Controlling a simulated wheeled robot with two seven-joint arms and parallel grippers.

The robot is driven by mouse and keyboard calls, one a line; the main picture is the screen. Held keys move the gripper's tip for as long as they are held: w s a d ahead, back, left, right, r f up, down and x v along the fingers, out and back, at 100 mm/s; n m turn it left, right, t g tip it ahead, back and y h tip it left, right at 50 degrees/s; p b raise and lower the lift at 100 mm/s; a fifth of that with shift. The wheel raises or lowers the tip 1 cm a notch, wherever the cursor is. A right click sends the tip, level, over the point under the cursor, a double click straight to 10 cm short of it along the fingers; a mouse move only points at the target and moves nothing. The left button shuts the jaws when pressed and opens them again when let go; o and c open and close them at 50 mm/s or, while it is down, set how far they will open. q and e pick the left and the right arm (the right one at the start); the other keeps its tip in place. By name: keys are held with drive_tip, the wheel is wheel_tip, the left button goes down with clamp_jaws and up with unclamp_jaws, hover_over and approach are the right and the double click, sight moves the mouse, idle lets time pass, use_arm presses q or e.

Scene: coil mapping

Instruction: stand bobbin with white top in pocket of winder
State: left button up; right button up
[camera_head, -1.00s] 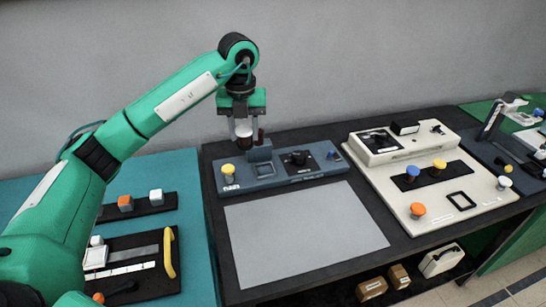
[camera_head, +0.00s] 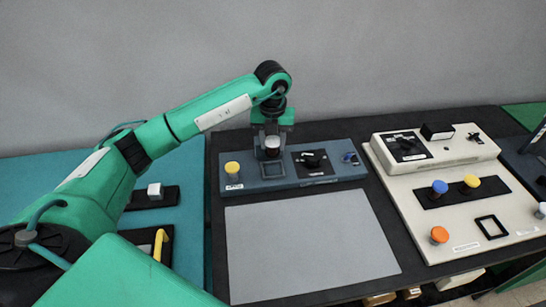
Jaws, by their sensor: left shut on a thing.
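The winder (camera_head: 330,175) is a blue-grey box at the back of the dark table. It has a yellow-topped piece (camera_head: 232,169) at its left end and a dark knob panel (camera_head: 314,163). My left gripper (camera_head: 272,150) points down over the winder's left-middle part and is shut on a bobbin (camera_head: 272,145). The bobbin is upright between the fingers, with a pale top and a dark reddish side. A square pocket-like part (camera_head: 272,169) shows just below and in front of it. I cannot tell whether the bobbin touches the winder. My right gripper is out of view.
A grey mat (camera_head: 310,245) lies clear in front of the winder. A beige unit (camera_head: 455,225) with blue, yellow and orange tops stands to the right. On the teal table at left, a white-topped block (camera_head: 155,190) sits on a dark strip, partly near my arm.

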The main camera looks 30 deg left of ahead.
sight(273, 150)
use_arm(q)
wheel_tip(273, 150, down, 3)
drive_tip(key=shift+r, duration=0.15)
drive_tip(key=shift+f, duration=0.5)
wheel_tip(273, 150, down, 3)
drive_tip(key=shift+f+p, duration=0.2)
drive_tip(key=shift+p, duration=0.3)
drive_tip(key=shift+f, duration=0.2)
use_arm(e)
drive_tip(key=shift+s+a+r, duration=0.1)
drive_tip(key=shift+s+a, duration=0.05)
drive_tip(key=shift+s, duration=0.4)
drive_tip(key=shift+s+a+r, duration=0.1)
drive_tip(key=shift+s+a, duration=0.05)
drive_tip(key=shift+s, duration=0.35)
use_arm(q)
drive_tip(key=shift+f, duration=0.1)
drive_tip(key=o, duration=1)
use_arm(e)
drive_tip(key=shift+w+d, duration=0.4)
